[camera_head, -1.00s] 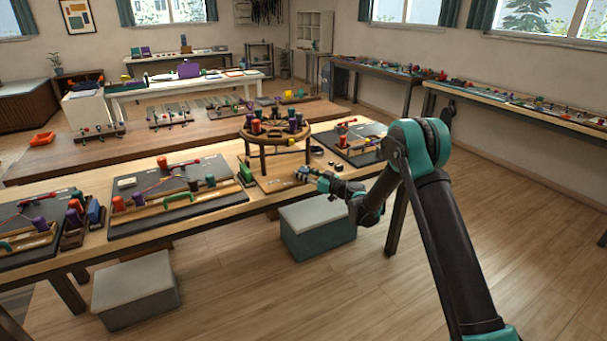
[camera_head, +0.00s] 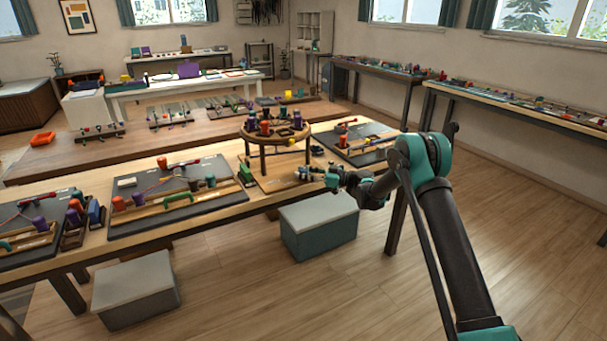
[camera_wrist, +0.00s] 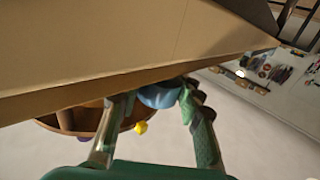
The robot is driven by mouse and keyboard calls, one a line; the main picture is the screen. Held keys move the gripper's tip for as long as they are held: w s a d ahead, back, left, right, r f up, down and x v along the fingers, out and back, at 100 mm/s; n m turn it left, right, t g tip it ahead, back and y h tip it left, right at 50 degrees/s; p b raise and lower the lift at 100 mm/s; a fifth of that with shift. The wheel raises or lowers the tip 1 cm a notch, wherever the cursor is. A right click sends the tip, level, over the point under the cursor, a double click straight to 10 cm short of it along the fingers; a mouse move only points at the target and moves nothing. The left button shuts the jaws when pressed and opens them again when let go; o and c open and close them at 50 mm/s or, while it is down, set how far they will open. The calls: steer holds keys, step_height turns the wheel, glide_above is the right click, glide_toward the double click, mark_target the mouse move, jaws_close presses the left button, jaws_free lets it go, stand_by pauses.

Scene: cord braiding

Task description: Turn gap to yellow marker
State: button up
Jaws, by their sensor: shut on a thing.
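A round wooden braiding stand (camera_head: 275,139) on legs stands on the near bench, with several coloured bobbins on its top. My gripper (camera_head: 305,173) is low at the stand's right front, beside its legs. In the wrist view, my gripper (camera_wrist: 157,108) is shut on a blue rounded piece (camera_wrist: 160,95) between its two fingers. A small yellow piece (camera_wrist: 141,127), perhaps the marker, shows at the edge of a round brown disc (camera_wrist: 75,120) behind the fingers. I cannot make out the gap. A large tan surface hides much of the wrist view.
A green block (camera_head: 247,176) sits on the bench left of the stand. Dark boards with bobbins lie left (camera_head: 180,195) and right (camera_head: 357,143) of it. A grey box (camera_head: 318,226) stands on the floor below. Floor at the right is clear.

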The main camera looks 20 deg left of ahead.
steer(key=o, duration=1.2)
steer(key=shift+d, duration=0.1)
steer(key=w+d, duration=0.1)
steer(key=d, duration=1)
steer(key=shift+d, duration=0.4)
